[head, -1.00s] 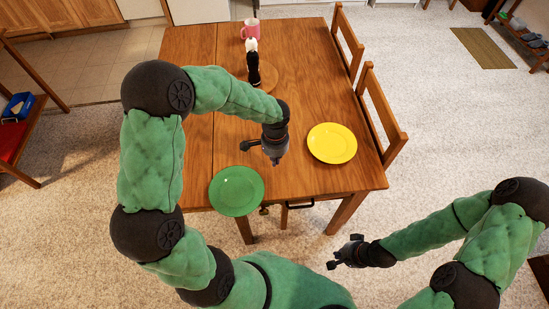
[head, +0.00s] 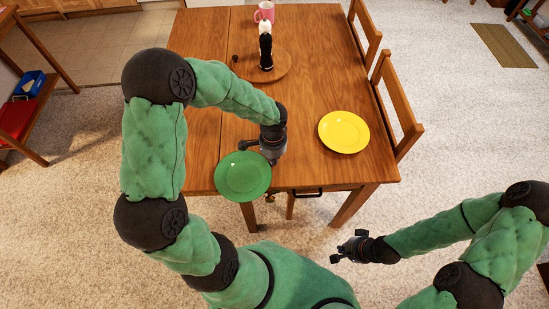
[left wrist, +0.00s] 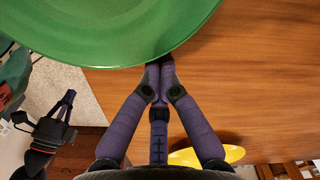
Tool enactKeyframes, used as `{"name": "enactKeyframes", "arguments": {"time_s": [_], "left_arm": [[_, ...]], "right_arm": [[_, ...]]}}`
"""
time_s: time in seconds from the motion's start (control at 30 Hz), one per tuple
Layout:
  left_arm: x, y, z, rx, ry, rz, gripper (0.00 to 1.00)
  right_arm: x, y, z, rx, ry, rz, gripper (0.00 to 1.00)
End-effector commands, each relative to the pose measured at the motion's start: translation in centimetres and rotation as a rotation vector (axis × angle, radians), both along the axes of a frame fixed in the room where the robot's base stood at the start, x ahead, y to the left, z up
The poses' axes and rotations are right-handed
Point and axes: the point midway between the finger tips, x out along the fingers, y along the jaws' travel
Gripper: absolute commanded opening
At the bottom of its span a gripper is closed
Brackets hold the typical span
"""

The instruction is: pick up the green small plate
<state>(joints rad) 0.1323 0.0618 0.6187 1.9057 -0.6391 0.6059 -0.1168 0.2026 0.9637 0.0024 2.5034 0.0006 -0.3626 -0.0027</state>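The green small plate (head: 243,176) lies at the table's near left edge, its front rim reaching past the edge. My left gripper (head: 268,156) is at the plate's far right rim. In the left wrist view the green plate (left wrist: 110,25) fills the top, and my left gripper's fingers (left wrist: 160,68) come together at its rim, with the tips partly hidden by it. They look shut on the rim. Whether the plate is clear of the tabletop I cannot tell. My right gripper (head: 345,248) is open and empty, off the table at the lower right.
A yellow plate (head: 344,132) lies on the wooden table (head: 305,100) to the right. A black-and-white bottle-like object (head: 266,48) stands on a round board (head: 284,66), with a pink mug (head: 264,12) behind. Two chairs (head: 397,100) line the right side. The table's middle is clear.

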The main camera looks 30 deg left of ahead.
Motion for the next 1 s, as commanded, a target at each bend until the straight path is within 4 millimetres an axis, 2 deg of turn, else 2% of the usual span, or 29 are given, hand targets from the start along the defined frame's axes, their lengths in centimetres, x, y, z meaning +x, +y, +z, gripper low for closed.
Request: {"name": "enactKeyframes", "arguments": {"time_s": [0.13,0.33,0.5,1.0], "left_arm": [[-0.5,0.4,0.1,0.0,0.0,0.001,0.0],[-3.2,1.9,0.1,0.0,0.0,0.003,0.0],[-4.5,2.6,0.0,0.001,0.001,0.001,0.0],[-4.1,2.5,0.0,0.0,0.0,-0.001,0.0]], "right_arm": [[0.0,0.0,0.1,0.0,0.0,0.0,0.0],[0.0,0.0,0.4,0.0,0.0,0.0,0.0],[0.0,0.0,0.5,0.0,0.0,0.0,0.0],[0.0,0.0,0.5,0.0,0.0,0.0,0.0]]}}
